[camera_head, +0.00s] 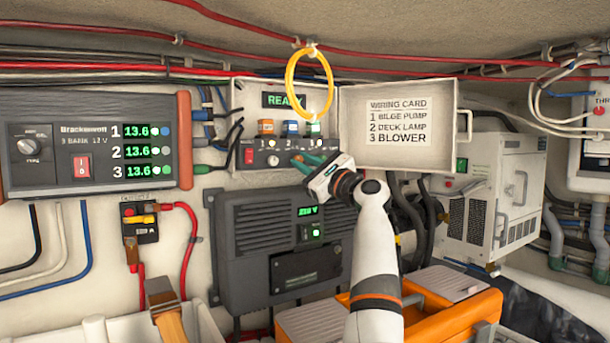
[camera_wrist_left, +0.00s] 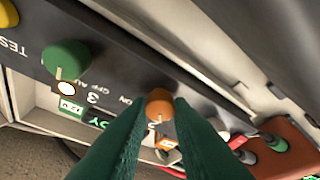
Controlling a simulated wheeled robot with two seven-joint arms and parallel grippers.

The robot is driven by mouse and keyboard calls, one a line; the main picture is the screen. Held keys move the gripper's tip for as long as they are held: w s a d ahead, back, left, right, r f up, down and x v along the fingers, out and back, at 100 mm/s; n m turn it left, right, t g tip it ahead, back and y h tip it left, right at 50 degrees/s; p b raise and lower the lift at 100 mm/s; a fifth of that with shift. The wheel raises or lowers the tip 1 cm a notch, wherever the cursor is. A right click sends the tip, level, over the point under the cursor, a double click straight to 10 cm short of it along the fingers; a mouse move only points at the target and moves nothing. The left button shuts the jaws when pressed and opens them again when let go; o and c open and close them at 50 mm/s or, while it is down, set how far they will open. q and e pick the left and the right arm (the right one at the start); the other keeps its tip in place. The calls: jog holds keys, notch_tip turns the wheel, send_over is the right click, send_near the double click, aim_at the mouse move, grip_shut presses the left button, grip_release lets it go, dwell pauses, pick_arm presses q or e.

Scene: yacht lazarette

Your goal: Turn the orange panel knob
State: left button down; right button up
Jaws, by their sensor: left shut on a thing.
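The orange knob (camera_wrist_left: 158,103) sits on the dark strip of the panel box (camera_head: 240,120). In the left wrist view it is between the dark green fingertips of my left gripper (camera_wrist_left: 160,112), which is shut on it. A green knob (camera_wrist_left: 66,59) with a white pointer line is beside the orange one, outside the fingers. My right gripper is in neither view.
A red switch (camera_head: 249,155) is left of the gripper on the same strip. A yellow cable loop (camera_head: 289,84) hangs above, and the open lid with the wiring card (camera_head: 397,122) is to the right. An orange toolbox (camera_head: 450,318) stands below.

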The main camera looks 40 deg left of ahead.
pick_arm(q)
jog(key=shift+n+g+h, duration=0.3)
jog(key=shift+n+g, duration=0.3)
jog(key=shift+n, duration=0.8)
jog(key=c, duration=1.6)
grip_release()
jog(key=o, duration=0.3)
jog(key=shift+w+a, duration=0.1)
jog(key=shift+a, duration=0.1)
jog(key=d+b, duration=0.1)
jog(key=d, duration=1.4)
jog(key=shift+f, duration=0.45)
